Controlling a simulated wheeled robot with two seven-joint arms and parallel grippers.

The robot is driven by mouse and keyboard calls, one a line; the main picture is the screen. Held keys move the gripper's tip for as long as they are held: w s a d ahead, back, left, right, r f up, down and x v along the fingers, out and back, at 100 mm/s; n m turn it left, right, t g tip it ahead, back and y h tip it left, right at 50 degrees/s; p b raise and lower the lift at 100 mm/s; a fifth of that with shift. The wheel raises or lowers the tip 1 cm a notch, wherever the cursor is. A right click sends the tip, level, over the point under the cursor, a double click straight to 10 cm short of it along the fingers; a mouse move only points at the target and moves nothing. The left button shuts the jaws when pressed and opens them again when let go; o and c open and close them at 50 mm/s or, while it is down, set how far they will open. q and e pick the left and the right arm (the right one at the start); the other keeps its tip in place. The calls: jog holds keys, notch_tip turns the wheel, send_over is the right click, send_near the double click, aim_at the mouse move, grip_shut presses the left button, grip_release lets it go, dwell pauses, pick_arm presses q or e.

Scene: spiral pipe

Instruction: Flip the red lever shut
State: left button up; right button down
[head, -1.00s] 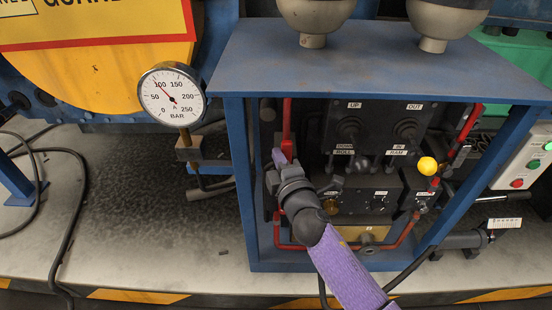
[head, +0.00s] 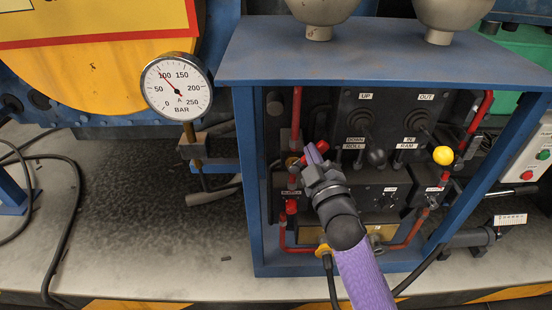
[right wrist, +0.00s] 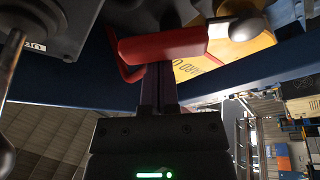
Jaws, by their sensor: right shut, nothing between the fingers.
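In the head view, red parts (head: 294,146) show close left of the fingertips, but I cannot clearly separate lever from red pipe there. A red knob (head: 291,206) sits lower left of the wrist. My left gripper is out of view.
The blue frame (head: 370,62) surrounds the panel, with posts left and right. A black control box (head: 385,110) with levers and a yellow ball knob (head: 443,155) lie right of the gripper.

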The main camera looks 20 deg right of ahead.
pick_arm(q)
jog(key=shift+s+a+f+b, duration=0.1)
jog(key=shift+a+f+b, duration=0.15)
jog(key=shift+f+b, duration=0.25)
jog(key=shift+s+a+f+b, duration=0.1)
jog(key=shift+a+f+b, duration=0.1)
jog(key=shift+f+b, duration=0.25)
pick_arm(e)
jog(key=s+d+f+m+h, duration=0.1)
jog(key=d+f+m+h, duration=0.2)
jog(key=m, duration=1)
jog(key=f+h, duration=0.1)
jog(key=h, duration=0.1)
jog(key=shift+s+d+f+h, duration=0.15)
jog(key=shift+d+f+h, duration=0.15)
jog(key=shift+d+f, duration=0.05)
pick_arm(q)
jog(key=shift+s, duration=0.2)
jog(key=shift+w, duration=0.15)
